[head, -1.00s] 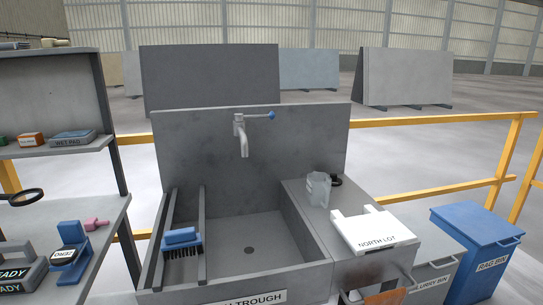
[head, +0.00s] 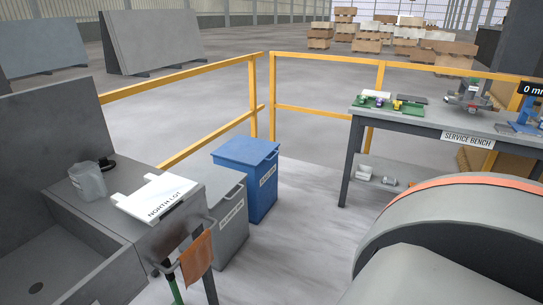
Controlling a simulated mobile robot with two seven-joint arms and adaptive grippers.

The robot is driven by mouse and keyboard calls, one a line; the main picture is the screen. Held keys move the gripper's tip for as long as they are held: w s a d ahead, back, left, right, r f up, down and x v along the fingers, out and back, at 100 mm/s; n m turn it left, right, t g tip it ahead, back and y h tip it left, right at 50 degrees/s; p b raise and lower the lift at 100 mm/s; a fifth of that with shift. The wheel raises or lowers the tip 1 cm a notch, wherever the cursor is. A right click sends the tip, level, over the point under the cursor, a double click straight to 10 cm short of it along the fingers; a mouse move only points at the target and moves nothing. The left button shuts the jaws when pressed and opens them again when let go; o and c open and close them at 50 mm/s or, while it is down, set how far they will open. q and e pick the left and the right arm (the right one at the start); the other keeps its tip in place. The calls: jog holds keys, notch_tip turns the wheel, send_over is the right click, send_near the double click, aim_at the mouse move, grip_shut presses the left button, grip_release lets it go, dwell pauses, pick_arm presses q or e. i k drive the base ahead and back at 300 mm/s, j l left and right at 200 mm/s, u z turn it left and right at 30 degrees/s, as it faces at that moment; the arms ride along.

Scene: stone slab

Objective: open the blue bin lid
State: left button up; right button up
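The blue bin (head: 245,183) stands on the floor in the middle of the head view, in front of the yellow railing corner. Its flat blue lid (head: 243,152) is closed, with a handle at its front right edge and a white label on the front. A large grey rounded part with an orange band, likely my own arm, fills the lower right of the view. Neither of my grippers is in view.
A grey bin (head: 231,222) stands left of the blue bin, beside the trough counter with a white North Lot board (head: 155,197) and a jug (head: 88,181). An orange cloth (head: 196,258) hangs in front. A service bench (head: 430,122) is at the right. Floor right of the blue bin is clear.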

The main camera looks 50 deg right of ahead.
aim_at(250, 152)
jog(key=z, duration=1.55)
jog(key=i+l+u, duration=0.1)
jog(key=i+l, duration=0.4)
jog(key=i, duration=0.35)
jog(key=i+l, duration=0.55)
jog(key=i, duration=0.3)
jog(key=i+l+u, duration=0.15)
jog(key=i+l, duration=0.4)
jog(key=i, duration=0.3)
jog(key=i+l+u, duration=0.1)
jog(key=i+l, duration=0.55)
jog(key=i, duration=0.15)
